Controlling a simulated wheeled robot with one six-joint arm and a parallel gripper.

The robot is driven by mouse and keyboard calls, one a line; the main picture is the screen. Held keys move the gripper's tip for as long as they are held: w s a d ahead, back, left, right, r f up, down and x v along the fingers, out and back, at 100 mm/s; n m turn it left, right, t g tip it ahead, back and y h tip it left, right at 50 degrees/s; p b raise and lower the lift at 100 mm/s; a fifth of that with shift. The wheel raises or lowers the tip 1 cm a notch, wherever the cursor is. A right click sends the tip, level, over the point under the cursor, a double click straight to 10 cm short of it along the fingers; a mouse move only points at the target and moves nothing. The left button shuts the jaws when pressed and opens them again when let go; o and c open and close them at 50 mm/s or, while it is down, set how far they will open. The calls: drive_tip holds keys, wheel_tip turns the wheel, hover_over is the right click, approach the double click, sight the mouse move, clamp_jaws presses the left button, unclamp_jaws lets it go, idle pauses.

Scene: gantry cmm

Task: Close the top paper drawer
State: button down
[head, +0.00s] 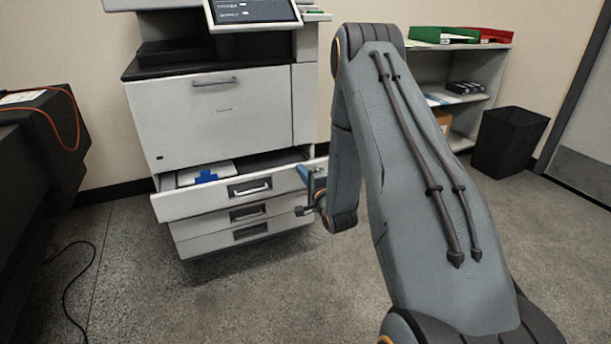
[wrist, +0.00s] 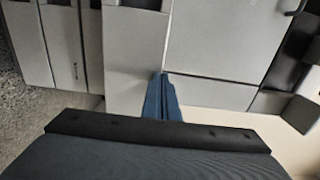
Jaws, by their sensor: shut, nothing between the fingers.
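The top paper drawer (head: 224,198) of the white copier (head: 218,115) stands pulled out in the head view. A white paper stack with a blue mark (head: 205,177) lies inside it. The drawer's front has a handle in a dark recess. My gripper (head: 303,172) is at the right end of the drawer front, partly hidden by my own arm. In the wrist view, my gripper (wrist: 162,78) shows its blue fingers together, with nothing between them, against pale copier panels. I cannot tell whether the fingers touch the drawer.
Lower drawers (head: 232,238) sit beneath the top one, set farther in. A dark machine (head: 35,150) with an orange cable stands at left, and a black cable lies on the floor. A shelf (head: 462,95) and a black bin (head: 508,140) are at right. Floor before the copier is mostly clear.

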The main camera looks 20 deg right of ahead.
drive_tip(key=w+b, duration=0.1)
drive_tip(key=w, duration=0.8)
drive_tip(key=shift+w, duration=0.1)
